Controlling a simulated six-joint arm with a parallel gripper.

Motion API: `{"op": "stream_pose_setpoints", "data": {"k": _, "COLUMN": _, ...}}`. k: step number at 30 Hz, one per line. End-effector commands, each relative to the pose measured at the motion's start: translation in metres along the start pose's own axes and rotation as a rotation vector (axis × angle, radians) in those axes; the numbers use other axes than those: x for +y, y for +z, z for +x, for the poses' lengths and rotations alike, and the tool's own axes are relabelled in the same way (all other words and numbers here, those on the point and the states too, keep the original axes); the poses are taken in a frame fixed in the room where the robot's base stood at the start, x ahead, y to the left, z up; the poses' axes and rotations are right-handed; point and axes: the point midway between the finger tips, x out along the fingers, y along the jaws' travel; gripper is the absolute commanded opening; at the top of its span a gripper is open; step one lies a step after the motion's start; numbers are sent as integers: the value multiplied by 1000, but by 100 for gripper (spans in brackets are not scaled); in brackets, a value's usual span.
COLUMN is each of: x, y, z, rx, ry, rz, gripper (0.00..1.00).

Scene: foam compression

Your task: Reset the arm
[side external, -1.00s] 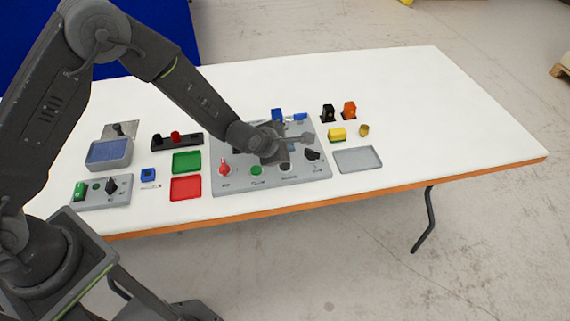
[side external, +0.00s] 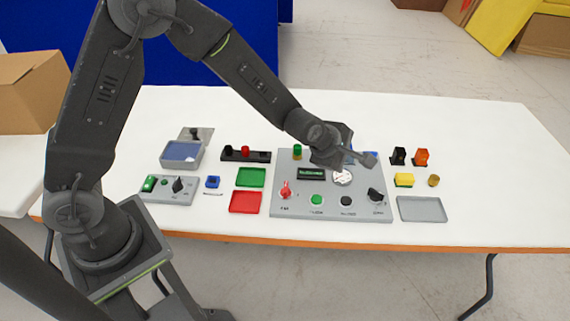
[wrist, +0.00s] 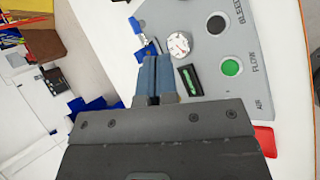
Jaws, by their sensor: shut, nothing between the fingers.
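My gripper (wrist: 155,78) is shut and empty, its two blue-grey fingers together in the wrist view. In the side view the wrist end of my arm (side external: 328,145) hangs over the back part of the grey control panel (side external: 325,210), and the fingers are hidden there. The panel bears a red knob (side external: 286,189), a green button (side external: 316,200), a black button (side external: 346,201), a black knob (side external: 375,195), a round white gauge (side external: 343,177) and a dark display (side external: 311,174). The gauge also shows in the wrist view (wrist: 180,45). I cannot tell the gripper's exact height.
Left of the panel are a green tray (side external: 251,177), a red tray (side external: 245,202), a small switch box (side external: 168,190) and a bin of blue foam (side external: 181,152). The table's right end (side external: 500,190) is clear.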

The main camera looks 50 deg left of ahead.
Motion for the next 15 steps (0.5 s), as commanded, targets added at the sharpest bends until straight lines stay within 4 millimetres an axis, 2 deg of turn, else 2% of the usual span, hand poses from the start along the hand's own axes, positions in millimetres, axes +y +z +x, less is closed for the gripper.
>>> {"op": "stream_pose_setpoints", "data": {"k": 1, "x": 12, "y": -1, "z": -26, "rx": 1, "ry": -1, "rz": 93, "gripper": 0}}
{"op": "stream_pose_setpoints", "data": {"k": 7, "x": 26, "y": -13, "z": -117, "rx": 13, "ry": -61, "rz": 523, "gripper": 0}}
{"op": "stream_pose_setpoints", "data": {"k": 11, "x": 22, "y": -25, "z": -174, "rx": 15, "ry": -103, "rz": 803, "gripper": 0}}
{"op": "stream_pose_setpoints", "data": {"k": 15, "x": 7, "y": -42, "z": -230, "rx": 11, "ry": -153, "rz": 1102, "gripper": 0}}
